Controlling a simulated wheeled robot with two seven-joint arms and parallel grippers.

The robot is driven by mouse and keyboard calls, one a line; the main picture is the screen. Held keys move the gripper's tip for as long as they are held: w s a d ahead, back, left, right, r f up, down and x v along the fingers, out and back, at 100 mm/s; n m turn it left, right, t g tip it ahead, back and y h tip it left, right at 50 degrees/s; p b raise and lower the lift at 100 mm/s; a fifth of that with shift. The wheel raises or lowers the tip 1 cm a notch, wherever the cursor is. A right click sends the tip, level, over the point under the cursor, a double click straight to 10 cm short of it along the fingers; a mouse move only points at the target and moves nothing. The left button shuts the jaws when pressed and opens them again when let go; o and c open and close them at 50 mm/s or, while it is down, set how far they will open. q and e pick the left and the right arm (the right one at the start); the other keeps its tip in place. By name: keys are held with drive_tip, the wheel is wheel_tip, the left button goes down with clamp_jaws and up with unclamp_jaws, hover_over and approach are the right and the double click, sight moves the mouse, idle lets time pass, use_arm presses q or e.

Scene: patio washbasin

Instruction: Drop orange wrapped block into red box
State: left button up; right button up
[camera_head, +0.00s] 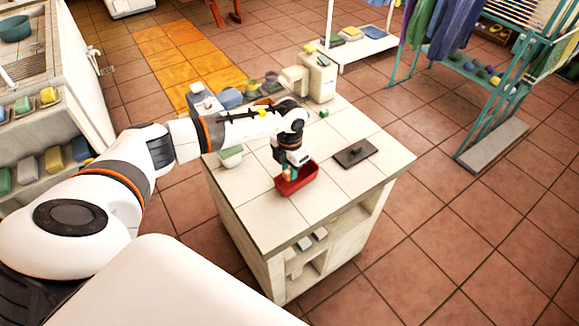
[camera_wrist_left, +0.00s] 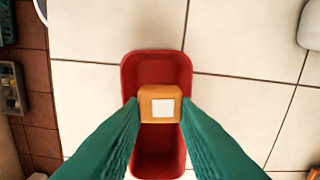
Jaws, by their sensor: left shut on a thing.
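The red box (camera_head: 305,183) stands on the white tiled table top. It also shows in the left wrist view (camera_wrist_left: 156,66), open side up. The orange wrapped block (camera_wrist_left: 160,104), with a white square label, is between the green fingers of my left gripper (camera_wrist_left: 160,112). The gripper is shut on the block and holds it over the red box. In the head view my left gripper (camera_head: 290,172) points down at the box, and the block is hard to make out there. I cannot tell the block's exact height above the box floor. My right gripper is not in view.
A dark flat tray (camera_head: 355,153) lies right of the box. A green-and-white container (camera_head: 231,156) stands to its left. A beige appliance (camera_head: 318,78) and several small items stand at the table's back. The table's front right is clear.

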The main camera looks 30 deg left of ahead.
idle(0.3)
use_arm(q)
drive_tip(key=o, duration=1)
drive_tip(key=shift+r, duration=0.1)
drive_tip(key=shift+r+b, duration=1.05)
drive_tip(key=shift+r, duration=4.9)
